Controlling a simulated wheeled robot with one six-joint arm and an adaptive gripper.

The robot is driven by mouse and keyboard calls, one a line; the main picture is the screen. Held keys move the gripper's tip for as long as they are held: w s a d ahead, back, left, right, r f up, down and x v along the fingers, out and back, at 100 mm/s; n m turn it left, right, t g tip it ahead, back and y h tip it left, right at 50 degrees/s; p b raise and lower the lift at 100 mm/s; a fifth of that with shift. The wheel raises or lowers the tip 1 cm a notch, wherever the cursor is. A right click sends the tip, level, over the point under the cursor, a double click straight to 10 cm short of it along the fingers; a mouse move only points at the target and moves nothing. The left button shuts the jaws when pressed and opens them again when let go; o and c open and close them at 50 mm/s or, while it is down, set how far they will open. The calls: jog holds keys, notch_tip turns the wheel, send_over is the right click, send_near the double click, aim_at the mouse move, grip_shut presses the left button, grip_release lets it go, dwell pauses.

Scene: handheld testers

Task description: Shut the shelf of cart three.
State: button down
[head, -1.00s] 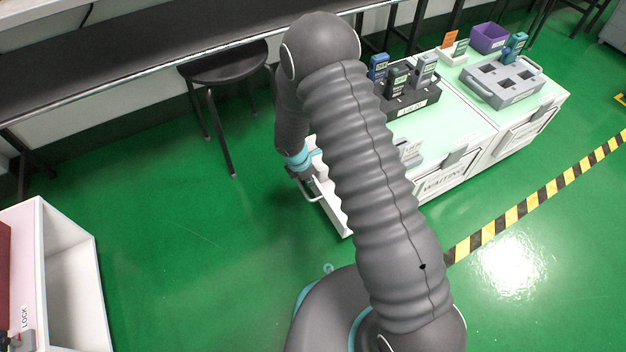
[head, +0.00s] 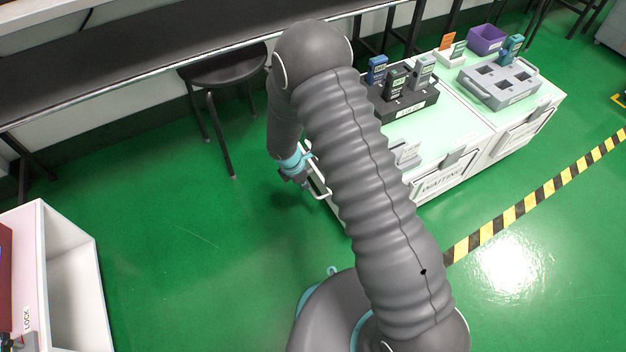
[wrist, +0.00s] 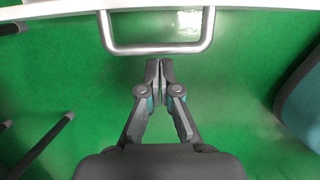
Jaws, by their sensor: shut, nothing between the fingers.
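My gripper (head: 300,178) is at the left end of the near cart, low beside its shelf. In the wrist view my gripper (wrist: 161,62) is shut and empty, its fingertips close to the middle of the shelf's metal handle (wrist: 160,49). I cannot tell whether they touch it. The handle also shows in the head view (head: 322,186). The shelf's white edge (wrist: 60,10) runs along the top of the wrist view. In the head view my arm hides most of the shelf, so how far it stands out is unclear. No cart number is readable.
The cart top (head: 432,135) bears a dark tester rack (head: 405,105); a grey tray (head: 500,85) stands farther right. A black stool (head: 222,68) is behind my gripper. A white open box (head: 75,270) stands at left. Green floor between is clear.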

jog(key=w+p+v, duration=0.1)
jog(key=v, duration=0.8)
jog(key=shift+s+d, duration=0.2)
jog(key=shift+s, duration=0.15)
jog(key=c, duration=1.5)
grip_release()
jog(key=shift+r, duration=0.15)
jog(key=shift+c, duration=0.2)
jog(key=o, duration=0.4)
jog(key=shift+w+d+r, duration=0.15)
jog(key=shift+w, duration=0.15)
jog(key=shift+c, duration=0.2)
jog(key=d+f+m+b, duration=0.1)
jog(key=f+m, duration=0.2)
jog(key=m, duration=0.3)
jog(key=d+f+m+b, duration=0.1)
jog(key=f+m, duration=0.3)
jog(key=m, duration=0.2)
jog(key=w+d+f+m+b, duration=0.1)
jog(key=f+m, duration=0.3)
jog(key=m, duration=0.2)
jog(key=shift+b, duration=0.4)
